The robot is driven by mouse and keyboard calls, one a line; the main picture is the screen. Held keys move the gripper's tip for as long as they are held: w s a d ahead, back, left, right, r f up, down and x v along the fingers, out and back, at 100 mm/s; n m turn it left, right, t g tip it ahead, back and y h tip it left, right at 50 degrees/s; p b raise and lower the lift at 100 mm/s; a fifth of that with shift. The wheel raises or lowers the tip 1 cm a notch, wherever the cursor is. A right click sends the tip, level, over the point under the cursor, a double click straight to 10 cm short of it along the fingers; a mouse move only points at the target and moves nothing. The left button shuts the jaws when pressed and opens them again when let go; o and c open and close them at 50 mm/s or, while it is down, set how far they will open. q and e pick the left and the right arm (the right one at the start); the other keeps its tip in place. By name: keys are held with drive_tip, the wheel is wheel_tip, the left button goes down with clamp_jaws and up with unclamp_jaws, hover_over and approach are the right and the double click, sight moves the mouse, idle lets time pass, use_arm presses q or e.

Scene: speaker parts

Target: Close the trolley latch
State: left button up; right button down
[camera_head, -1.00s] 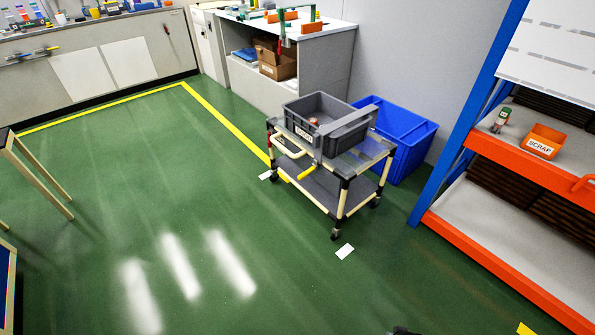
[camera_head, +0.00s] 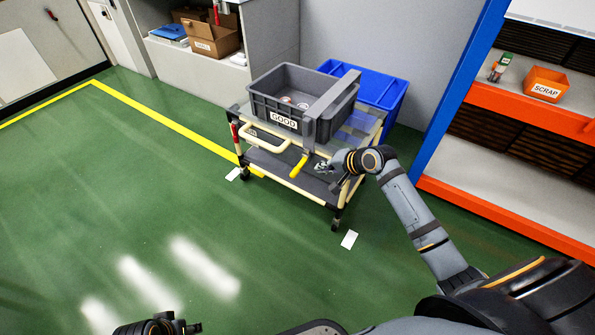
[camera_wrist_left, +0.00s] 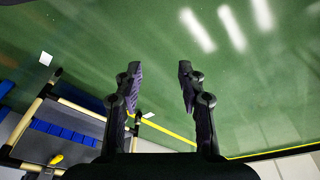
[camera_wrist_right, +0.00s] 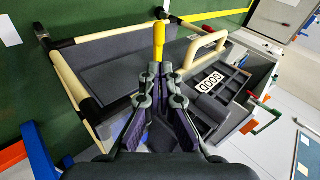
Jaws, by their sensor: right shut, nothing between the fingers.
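The trolley (camera_head: 290,185) has cream rails, dark shelves and castors. A grey bar (camera_head: 335,95) lies over the grey bin on its top. A yellow handle (camera_head: 299,166) hangs below the bar's front end, at the trolley's near side; I take this as the latch. My right gripper (camera_head: 336,183) is shut and empty, just right of the handle. In the right wrist view the yellow handle (camera_wrist_right: 159,40) shows straight beyond the shut fingertips (camera_wrist_right: 160,72); I cannot tell whether they touch. My left gripper (camera_wrist_left: 158,77) is open and empty over the floor.
The grey bin labelled GOOD (camera_head: 283,120) holds small parts. A blue bin (camera_head: 385,92) stands behind the trolley. A blue and orange rack (camera_head: 480,115) with a SCRAP box (camera_head: 547,85) is at the right. The green floor (camera_head: 120,190) at the left is clear.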

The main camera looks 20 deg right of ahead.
sight(296, 172)
use_arm(q)
wheel_tip(296, 172, down, 6)
drive_tip(key=w+d+t+h+b, duration=0.1)
drive_tip(key=w+d+t+b, duration=0.15)
drive_tip(key=b, duration=0.25)
use_arm(e)
drive_tip(key=x, duration=1.1)
drive_tip(key=shift+f, duration=0.25)
use_arm(q)
drive_tip(key=w+a+r+t, duration=0.1)
drive_tip(key=w+r+t, duration=0.3)
drive_tip(key=w+r, duration=0.1)
drive_tip(key=shift+w+a, duration=0.15)
drive_tip(key=shift+w, duration=0.3)
use_arm(e)
drive_tip(key=shift+w+a+f, duration=0.3)
drive_tip(key=shift+w+f, duration=0.1)
drive_tip(key=shift+w, duration=0.1)
